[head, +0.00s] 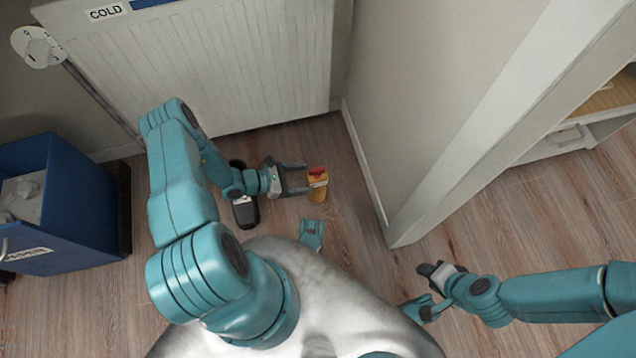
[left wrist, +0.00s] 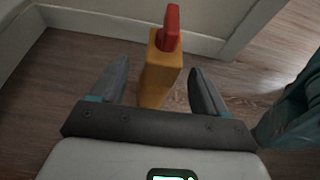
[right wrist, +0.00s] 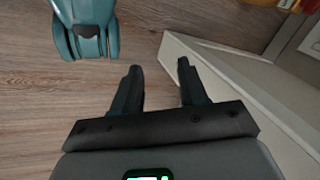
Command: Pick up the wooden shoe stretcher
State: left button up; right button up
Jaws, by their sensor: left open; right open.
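An upright orange-tan block with a red top piece (head: 317,186) stands on the floor near the wall corner. It looks like the wooden shoe stretcher, though its material is hard to tell. My left gripper (head: 304,179) is open, its fingertips at the block's left side. In the left wrist view the block (left wrist: 160,78) shows between and beyond the open fingers, its lower part hidden by the gripper. I see no grip on it. My right gripper (right wrist: 158,68) is open and empty over bare floor, away to the right.
A white radiator (head: 215,70) stands behind the left arm. A blue bin (head: 75,220) is at the left. A dark object (head: 245,212) lies under the left forearm. A wall end (head: 405,225) juts out at the right, with a white shelf (head: 555,145) beyond.

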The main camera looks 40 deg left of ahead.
pick_arm(q)
jog(key=b+x, duration=0.1)
jog(key=x, duration=0.1)
jog(key=b+x, duration=0.1)
jog(key=x, duration=0.1)
jog(key=shift+d+f+b, duration=0.25)
jog(key=shift+f+b, duration=0.05)
jog(key=shift+f, duration=0.1)
jog(key=shift+w+d, duration=0.35)
jog(key=shift+w, duration=0.15)
grip_shut()
pick_arm(e)
jog(key=w+f, duration=0.1)
jog(key=w+f+t, duration=0.1)
jog(key=shift+d+f, duration=0.15)
jog(key=shift+f, duration=0.25)
